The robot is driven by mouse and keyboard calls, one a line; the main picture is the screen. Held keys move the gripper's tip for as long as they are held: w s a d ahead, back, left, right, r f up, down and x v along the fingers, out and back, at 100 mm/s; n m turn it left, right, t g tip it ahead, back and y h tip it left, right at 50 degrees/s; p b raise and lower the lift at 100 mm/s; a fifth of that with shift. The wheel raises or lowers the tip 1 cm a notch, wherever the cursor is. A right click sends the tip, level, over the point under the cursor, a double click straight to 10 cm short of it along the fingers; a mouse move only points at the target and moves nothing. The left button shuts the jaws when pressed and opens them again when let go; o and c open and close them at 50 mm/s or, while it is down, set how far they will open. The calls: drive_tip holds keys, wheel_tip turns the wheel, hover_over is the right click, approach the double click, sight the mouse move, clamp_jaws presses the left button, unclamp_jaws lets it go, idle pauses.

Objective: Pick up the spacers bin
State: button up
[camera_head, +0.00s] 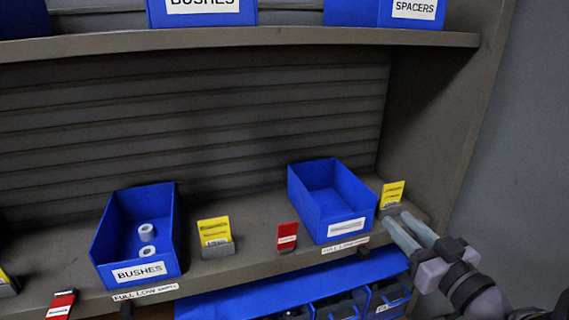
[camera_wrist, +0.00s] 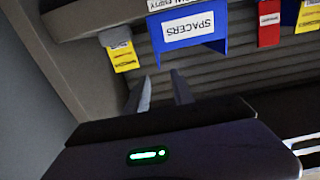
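The spacers bin (camera_head: 345,227) is an open blue bin at the right of the lower shelf, upright, and looks empty inside. Its white label is unreadable in the head view. The wrist view is upside down and shows the bin (camera_wrist: 223,43) with a readable SPACERS label. My gripper (camera_head: 399,218) is in front of the shelf's right end, right of the bin and apart from it, close to a yellow card. Its two fingers (camera_wrist: 161,84) stand apart in the wrist view, with nothing between them.
A yellow card (camera_head: 392,192) stands right of the bin and a red card (camera_head: 287,236) left. A bushes bin (camera_head: 137,245) with two bushes stands further left. Another SPACERS bin (camera_head: 366,12) is on the upper shelf. Blue bins (camera_head: 340,307) sit below. The stand's side wall (camera_head: 455,110) rises at right.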

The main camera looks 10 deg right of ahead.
approach(360, 184)
drive_tip(key=w, duration=0.4)
drive_tip(key=shift+w+a+f, duration=0.1)
drive_tip(key=shift+a, duration=0.3)
drive_tip(key=w, duration=0.4)
drive_tip(key=w+a, duration=0.1)
drive_tip(key=w, duration=0.1)
drive_tip(key=shift+s, duration=0.15)
clamp_jaws()
idle(0.5)
